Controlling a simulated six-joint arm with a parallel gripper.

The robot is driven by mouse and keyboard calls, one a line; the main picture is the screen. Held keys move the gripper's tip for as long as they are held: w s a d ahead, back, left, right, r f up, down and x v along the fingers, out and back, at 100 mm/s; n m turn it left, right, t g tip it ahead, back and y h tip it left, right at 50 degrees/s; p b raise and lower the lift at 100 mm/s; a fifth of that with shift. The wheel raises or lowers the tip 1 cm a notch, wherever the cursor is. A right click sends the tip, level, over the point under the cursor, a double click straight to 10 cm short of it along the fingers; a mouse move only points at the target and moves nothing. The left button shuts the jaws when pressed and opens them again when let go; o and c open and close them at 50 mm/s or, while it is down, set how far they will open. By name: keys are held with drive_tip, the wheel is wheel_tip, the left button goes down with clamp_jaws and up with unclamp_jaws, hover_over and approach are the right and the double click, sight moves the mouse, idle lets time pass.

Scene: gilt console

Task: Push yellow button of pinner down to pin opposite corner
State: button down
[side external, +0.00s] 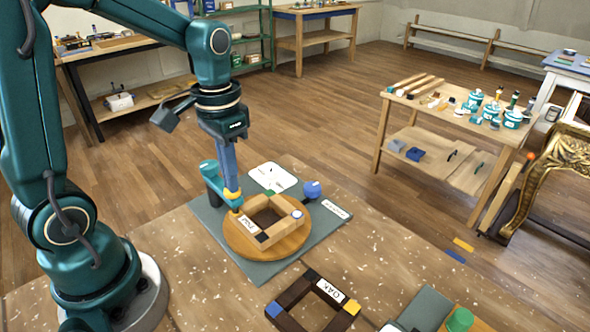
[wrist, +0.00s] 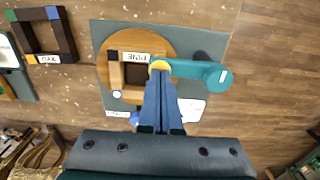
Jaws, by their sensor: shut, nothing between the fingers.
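The teal pinner (side external: 213,180) stands at the left of the grey mat, its arm reaching over a corner of the light wooden frame labelled PINE (side external: 277,206). Its yellow button (side external: 232,194) is at the arm's end above that corner; it also shows in the wrist view (wrist: 160,65). My gripper (side external: 231,187) is shut and empty, pointing down, its blue fingertips at the button and seemingly touching it. The fingertips partly hide the button, so I cannot tell how far it is pressed. The frame lies on a round wooden turntable (side external: 236,236). The opposite frame corner bears a white-and-blue disc (side external: 297,214).
A blue knob (side external: 312,189) and a white plate (side external: 270,176) are behind the turntable on the grey mat (side external: 262,275). A dark frame labelled OAK (side external: 290,297) lies at the front.

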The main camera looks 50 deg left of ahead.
idle(0.4)
drive_tip(key=shift+r, duration=3.5)
drive_tip(key=s+d+f+t, duration=0.1)
drive_tip(key=s+d+t, duration=0.4)
drive_tip(key=s, duration=0.2)
drive_tip(key=shift+s+d+t, duration=0.15)
drive_tip(key=shift+d+t, duration=0.15)
drive_tip(key=shift+d, duration=0.05)
